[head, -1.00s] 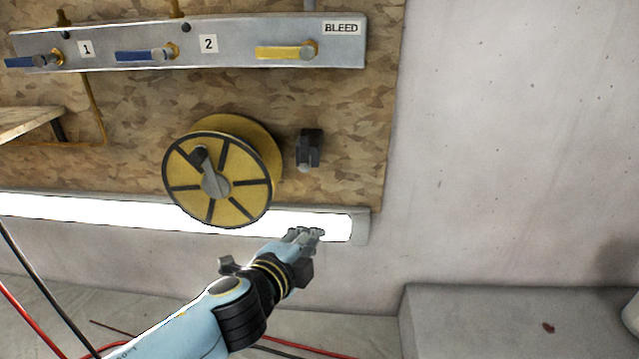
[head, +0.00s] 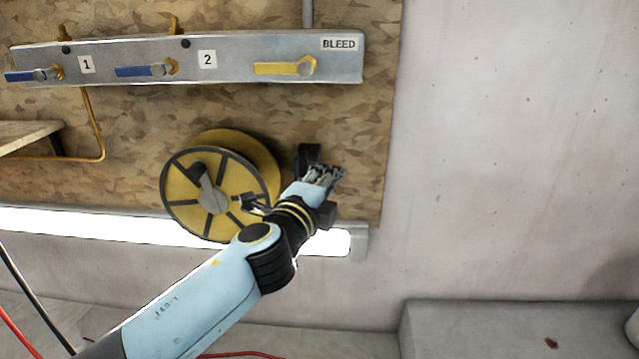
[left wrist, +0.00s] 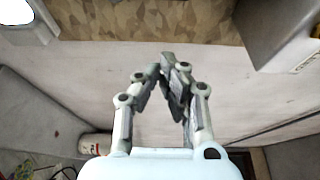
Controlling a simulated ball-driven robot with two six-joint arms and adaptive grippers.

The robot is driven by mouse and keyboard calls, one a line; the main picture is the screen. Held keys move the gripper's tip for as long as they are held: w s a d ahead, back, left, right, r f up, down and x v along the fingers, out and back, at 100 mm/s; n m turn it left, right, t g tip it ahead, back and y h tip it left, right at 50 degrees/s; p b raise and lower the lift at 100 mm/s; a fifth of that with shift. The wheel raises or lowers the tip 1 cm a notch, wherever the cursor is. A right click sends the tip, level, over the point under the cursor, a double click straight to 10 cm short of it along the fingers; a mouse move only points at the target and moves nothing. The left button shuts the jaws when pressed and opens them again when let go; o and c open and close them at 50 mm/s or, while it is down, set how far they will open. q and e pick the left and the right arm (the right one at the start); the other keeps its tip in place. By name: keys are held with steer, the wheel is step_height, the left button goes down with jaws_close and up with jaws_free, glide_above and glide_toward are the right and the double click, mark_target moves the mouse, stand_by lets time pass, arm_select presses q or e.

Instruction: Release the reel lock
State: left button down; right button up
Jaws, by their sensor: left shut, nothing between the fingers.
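The yellow reel (head: 180,215) with dark spokes and a grey crank is mounted on the patterned board in the head view. Just right of it is a small black fitting (head: 307,153), which looks like the reel lock. My left gripper (head: 332,172) is shut and empty. In the head view it overlaps the lower right of the fitting and hides its lower part; I cannot tell whether they touch. In the left wrist view the fingers (left wrist: 166,75) meet with nothing between them, and the fitting is not clearly seen. My right gripper is not in view.
Above is a metal rail (head: 110,53) with two blue handles and a yellow one by the BLEED label. A bright lamp strip (head: 90,228) runs below the reel, behind my left arm. The concrete wall to the right is bare, above a grey ledge (head: 500,325).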

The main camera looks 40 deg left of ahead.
mark_target(304, 165)
arm_select(q)
steer(key=a, duration=0.1)
steer(key=w+a, duration=0.1)
steer(key=a, duration=0.1)
steer(key=w+a, duration=0.1)
steer(key=shift+a, duration=0.15)
stand_by(0.4)
steer(key=shift+s+a+n+b, duration=0.15)
steer(key=shift+n+b, duration=0.45)
steer(key=shift+b, duration=0.55)
